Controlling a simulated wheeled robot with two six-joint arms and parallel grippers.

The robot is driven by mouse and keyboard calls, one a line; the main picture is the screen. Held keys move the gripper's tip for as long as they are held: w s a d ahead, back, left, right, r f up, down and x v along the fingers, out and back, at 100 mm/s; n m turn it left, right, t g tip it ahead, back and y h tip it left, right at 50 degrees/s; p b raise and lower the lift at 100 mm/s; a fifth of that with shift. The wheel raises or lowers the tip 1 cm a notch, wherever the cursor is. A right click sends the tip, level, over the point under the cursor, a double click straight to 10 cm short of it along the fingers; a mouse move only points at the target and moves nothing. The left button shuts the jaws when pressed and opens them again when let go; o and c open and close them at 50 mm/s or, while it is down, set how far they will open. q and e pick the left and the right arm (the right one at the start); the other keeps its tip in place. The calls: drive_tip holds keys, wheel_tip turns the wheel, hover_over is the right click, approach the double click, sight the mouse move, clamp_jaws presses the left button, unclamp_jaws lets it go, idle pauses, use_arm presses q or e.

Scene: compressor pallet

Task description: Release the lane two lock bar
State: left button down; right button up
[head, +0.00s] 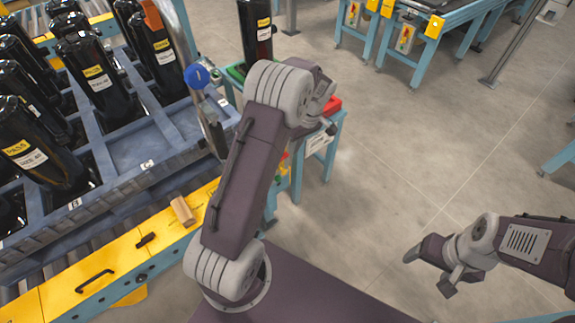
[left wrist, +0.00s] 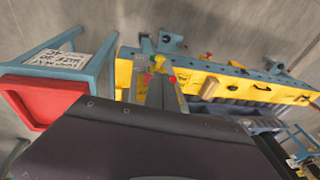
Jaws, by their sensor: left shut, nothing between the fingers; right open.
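A yellow rail (head: 130,262) runs along the front of the blue-grey pallet (head: 120,190). It carries a black handle (head: 95,283), a small black latch (head: 146,240) and a wooden block (head: 183,210). I cannot tell which part is the lane two lock bar. In the left wrist view the yellow rail (left wrist: 235,82) shows red knobs and the wooden block (left wrist: 211,87). My left gripper (left wrist: 160,92) appears shut and empty in front of the rail; in the head view its fingers are hidden behind my wrist. My right gripper (head: 430,270) is open and empty over the floor.
Black labelled compressors (head: 92,70) stand in the pallet's cells. A teal stand with a red tray (left wrist: 45,103) is close by.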

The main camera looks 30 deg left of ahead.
sight(285, 170)
use_arm(q)
drive_tip(key=p+x, duration=0.1)
drive_tip(key=x, duration=1)
drive_tip(key=shift+a, duration=0.1)
use_arm(e)
drive_tip(key=shift+r, duration=0.5)
use_arm(q)
drive_tip(key=shift+f, duration=0.1)
use_arm(e)
drive_tip(key=shift+f, duration=0.1)
use_arm(q)
drive_tip(key=b+x, duration=0.3)
drive_tip(key=shift+s+d+f, duration=0.1)
drive_tip(key=shift+d+f, duration=0.1)
drive_tip(key=shift+d, duration=0.2)
use_arm(e)
wheel_tip(285, 170, down, 3)
drive_tip(key=shift+s+r, duration=0.1)
drive_tip(key=shift+s, duration=0.05)
